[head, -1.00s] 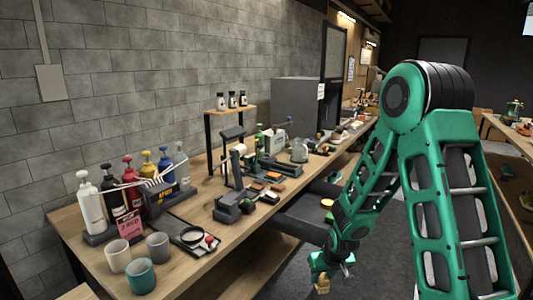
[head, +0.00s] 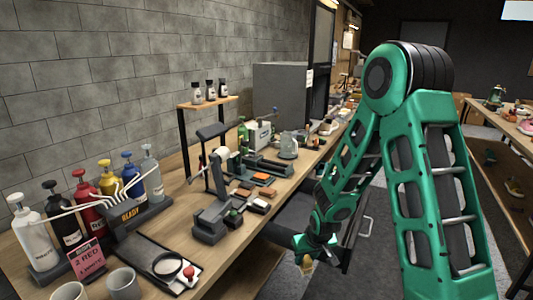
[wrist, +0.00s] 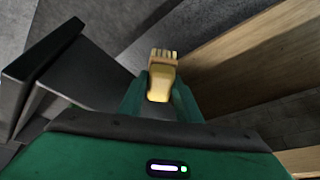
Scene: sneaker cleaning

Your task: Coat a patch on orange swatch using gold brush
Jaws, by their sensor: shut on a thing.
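My gripper (head: 318,246) hangs low beside the front edge of the workbench, over the open drawer area. In the wrist view its green fingers (wrist: 160,98) are shut on the gold brush (wrist: 161,78). The brush has a yellow-gold body with pale bristles pointing away from the palm. The brush (head: 307,264) also shows small below the gripper in the head view. Several small brown and orange pieces lie on the bench; one orange piece (head: 267,192) may be the orange swatch, but it is too small to be sure. The gripper is apart from these pieces.

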